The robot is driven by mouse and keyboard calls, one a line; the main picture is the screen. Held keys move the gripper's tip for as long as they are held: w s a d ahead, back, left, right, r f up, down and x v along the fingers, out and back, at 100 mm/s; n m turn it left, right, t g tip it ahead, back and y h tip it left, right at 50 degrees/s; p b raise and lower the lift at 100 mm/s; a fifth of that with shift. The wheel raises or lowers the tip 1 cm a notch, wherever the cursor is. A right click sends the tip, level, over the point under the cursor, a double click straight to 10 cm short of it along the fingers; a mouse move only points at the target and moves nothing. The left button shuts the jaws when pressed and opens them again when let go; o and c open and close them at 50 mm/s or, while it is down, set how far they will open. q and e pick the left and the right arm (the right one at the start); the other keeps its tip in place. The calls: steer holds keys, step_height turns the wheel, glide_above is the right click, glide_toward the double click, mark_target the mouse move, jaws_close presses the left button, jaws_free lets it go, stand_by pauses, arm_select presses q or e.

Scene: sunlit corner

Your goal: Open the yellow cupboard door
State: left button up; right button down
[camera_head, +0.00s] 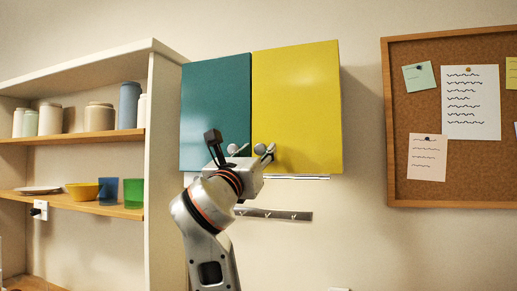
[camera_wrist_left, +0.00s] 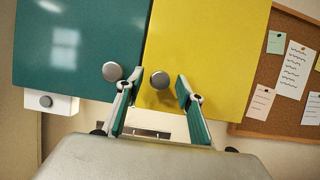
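The yellow cupboard door (camera_head: 297,105) is shut, side by side with a teal door (camera_head: 215,110) on a wall cupboard. The yellow door's round grey knob (camera_head: 260,149) is at its lower left corner. My left gripper (camera_head: 240,146) is open, its fingers apart and pointing up at the doors' lower edge. In the left wrist view, the yellow door's knob (camera_wrist_left: 160,80) appears between the two fingers, with nothing gripped. I cannot tell how far in front of the knob the fingertips are. The teal door's knob (camera_wrist_left: 112,71) lies just left of the left finger. My right gripper is not in view.
An open shelf unit (camera_head: 166,160) with jars, cups and a yellow bowl (camera_head: 83,191) stands to the left. A cork board (camera_head: 450,160) hangs to the right. A dark strip (camera_head: 285,215) is on the wall below the cupboard.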

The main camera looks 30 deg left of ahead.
arm_select(q)
steer(key=shift+w+r, duration=0.2)
steer(key=shift+w, duration=0.2)
jaws_close()
steer(key=shift+s, duration=0.15)
